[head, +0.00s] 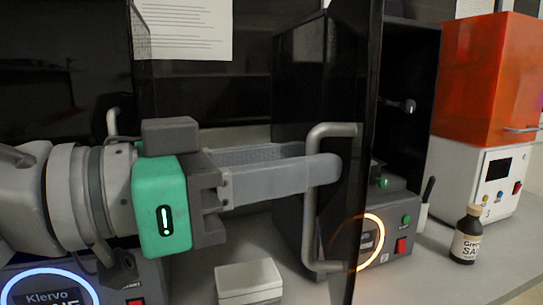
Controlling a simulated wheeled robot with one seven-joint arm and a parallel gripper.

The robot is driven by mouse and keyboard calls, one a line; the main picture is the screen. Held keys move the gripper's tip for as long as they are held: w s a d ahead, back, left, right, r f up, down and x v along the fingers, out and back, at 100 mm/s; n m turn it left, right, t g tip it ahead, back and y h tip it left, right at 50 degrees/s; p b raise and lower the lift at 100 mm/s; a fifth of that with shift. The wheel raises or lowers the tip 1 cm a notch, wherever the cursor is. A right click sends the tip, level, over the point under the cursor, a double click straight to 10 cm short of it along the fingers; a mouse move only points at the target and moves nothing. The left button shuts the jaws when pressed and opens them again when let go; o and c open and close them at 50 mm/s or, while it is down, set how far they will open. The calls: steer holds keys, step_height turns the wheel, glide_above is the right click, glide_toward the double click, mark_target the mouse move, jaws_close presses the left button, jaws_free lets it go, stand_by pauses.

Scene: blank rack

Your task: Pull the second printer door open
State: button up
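The second printer (398,203) stands right of centre, with a lit orange ring, a green button and a red switch on its front. Its dark glossy door (352,90) stands swung out towards me, seen nearly edge-on, and the dark interior shows to its right. The grey bar handle (309,235) is on the door's left face. My gripper (318,160) reaches from the left at the handle's upright bar. The near finger crosses in front of the bar. The far finger's tip is hidden around the bar, so I cannot tell whether they clamp it.
A printer with a blue-white ring (48,285) is at the left, partly behind my arm. A small white box (248,280) lies below my gripper. At the right stand a dark labelled bottle (467,236) and an orange-hooded white machine (487,80). Bench (425,272) is clear at front right.

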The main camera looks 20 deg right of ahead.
steer(key=a+p, duration=0.6)
steer(key=p, duration=0.2)
steer(key=shift+a+p, duration=0.35)
steer(key=shift+a, duration=0.05)
steer(key=shift+s, duration=0.1)
